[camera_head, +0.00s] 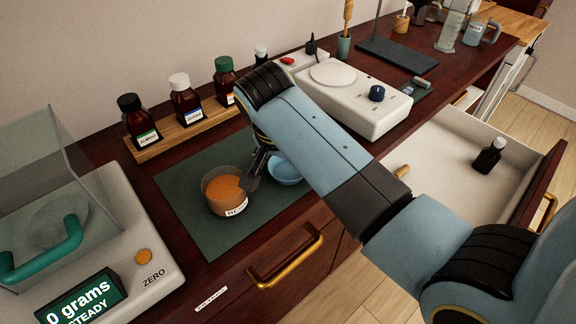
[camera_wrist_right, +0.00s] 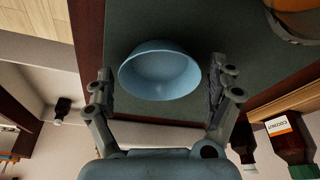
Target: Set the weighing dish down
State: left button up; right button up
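The weighing dish is a small light-blue bowl (camera_head: 286,172), upright and empty as far as I can see, at the right part of the dark green mat (camera_head: 190,179). It appears to rest on the mat. In the right wrist view the dish (camera_wrist_right: 160,72) lies between and just beyond the fingertips of my right gripper (camera_wrist_right: 160,85), which is open with a small gap on each side. In the head view the right gripper (camera_head: 262,170) is partly hidden by its arm. My left gripper is not in view.
A jar of orange powder (camera_head: 226,207) stands close left of the dish. A balance (camera_head: 150,285) reading 0 grams is at the left. Bottles stand on a wooden rack (camera_head: 195,131) behind. A white device (camera_head: 350,105) is at the back; an open drawer (camera_head: 440,165) is at the right.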

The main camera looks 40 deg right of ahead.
jog(key=c, duration=0.6)
jog(key=shift+c, duration=0.2)
